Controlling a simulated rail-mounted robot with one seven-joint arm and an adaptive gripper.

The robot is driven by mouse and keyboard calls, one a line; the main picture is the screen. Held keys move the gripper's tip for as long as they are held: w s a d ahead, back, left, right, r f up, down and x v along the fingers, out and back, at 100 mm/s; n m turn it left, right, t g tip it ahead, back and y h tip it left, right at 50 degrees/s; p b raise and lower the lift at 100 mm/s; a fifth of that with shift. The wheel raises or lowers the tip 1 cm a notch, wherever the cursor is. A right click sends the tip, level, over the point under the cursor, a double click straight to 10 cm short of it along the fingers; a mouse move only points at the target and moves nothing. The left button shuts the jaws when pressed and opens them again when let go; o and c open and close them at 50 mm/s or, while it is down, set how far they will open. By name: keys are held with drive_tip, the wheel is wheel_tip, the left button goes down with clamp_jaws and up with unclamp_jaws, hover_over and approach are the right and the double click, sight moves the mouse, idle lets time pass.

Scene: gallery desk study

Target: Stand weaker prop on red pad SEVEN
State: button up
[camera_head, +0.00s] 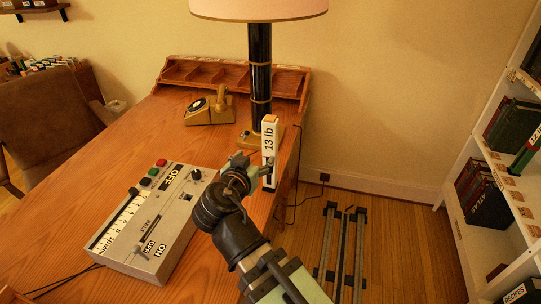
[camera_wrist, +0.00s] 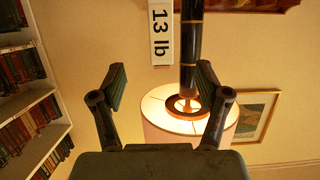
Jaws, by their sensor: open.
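A tall white prop labelled "13 lb" (camera_head: 269,135), with an orange top, stands upright at the right side of the desk. My gripper (camera_head: 257,171) is beside its lower part in the head view; the arm hides some of that area. In the wrist view the prop (camera_wrist: 160,30) appears beyond the gap between the fingers of my gripper (camera_wrist: 162,82). The fingers are wide apart with nothing between them. I cannot tell whether a finger touches the prop. No second prop and no red pad marked SEVEN can be made out in either view.
A lamp (camera_head: 260,75) stands close behind the prop. A control box (camera_head: 150,222) with buttons and a slider lies left of my arm. A telephone (camera_head: 208,108) sits farther back. A bookshelf (camera_head: 500,175) and floor rails (camera_head: 341,250) are at right. The desk's middle (camera_head: 120,140) is clear.

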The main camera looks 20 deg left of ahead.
drive_tip(key=p, duration=0.7)
approach(269, 141)
drive_tip(key=p+x, duration=0.1)
drive_tip(key=x, duration=0.5)
drive_tip(key=shift+w+f, duration=0.2)
drive_tip(key=shift+w, duration=0.1)
drive_tip(key=shift+p+x, duration=1.4)
drive_tip(key=shift+x, duration=1)
drive_tip(key=shift+w+a, duration=0.1)
drive_tip(key=shift+w, duration=0.1)
clamp_jaws()
